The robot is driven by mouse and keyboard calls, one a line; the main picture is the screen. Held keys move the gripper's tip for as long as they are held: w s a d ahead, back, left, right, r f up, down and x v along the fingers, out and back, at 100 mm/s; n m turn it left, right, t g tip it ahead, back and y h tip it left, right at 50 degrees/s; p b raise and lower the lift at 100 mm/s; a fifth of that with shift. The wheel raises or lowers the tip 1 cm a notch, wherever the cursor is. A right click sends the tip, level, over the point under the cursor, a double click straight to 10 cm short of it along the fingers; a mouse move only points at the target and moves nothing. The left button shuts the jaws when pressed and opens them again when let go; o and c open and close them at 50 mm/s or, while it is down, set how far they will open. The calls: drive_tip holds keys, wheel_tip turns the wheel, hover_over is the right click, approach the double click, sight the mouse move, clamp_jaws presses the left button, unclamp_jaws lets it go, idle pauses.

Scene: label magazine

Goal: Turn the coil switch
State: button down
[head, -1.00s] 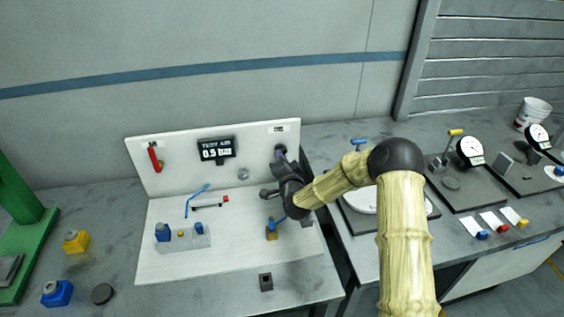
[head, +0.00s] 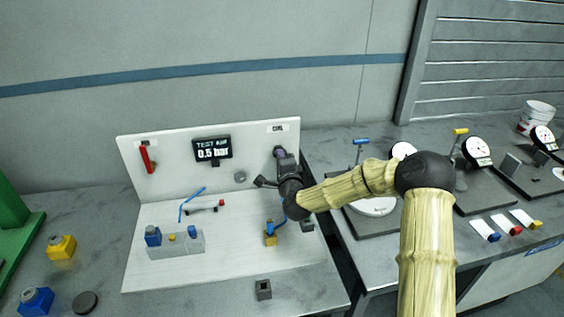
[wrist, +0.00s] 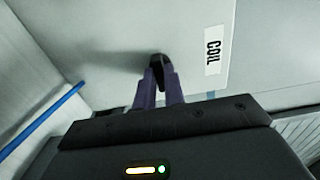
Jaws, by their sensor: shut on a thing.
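The coil switch (wrist: 160,68) is a black knob on the white upright panel (head: 140,180), beside a label reading COIL (wrist: 213,50). In the wrist view my gripper (wrist: 161,84) has its two purple fingers closed on the knob, one on each side. In the head view my gripper (head: 279,152) reaches the upper right of the panel, just below the COIL label (head: 278,128). My gripper hides most of the knob there. The knob's exact turn is hard to tell.
A display (head: 212,149) on the panel reads TEST AIR 0.5 bar. A red handle (head: 146,158) is at the panel's left. A grey block (head: 175,246) with blue fittings and a blue hose stand on the white base. Gauges (head: 476,151) stand on the right bench.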

idle(0.3)
drive_tip(key=c, duration=1.5)
unclamp_jaws()
drive_tip(key=b+v, duration=0.2)
drive_tip(key=v, duration=1.5)
drive_tip(key=shift+s+d+b, duration=0.15)
drive_tip(key=shift+s+b, duration=0.05)
drive_tip(key=shift+b, duration=0.1)
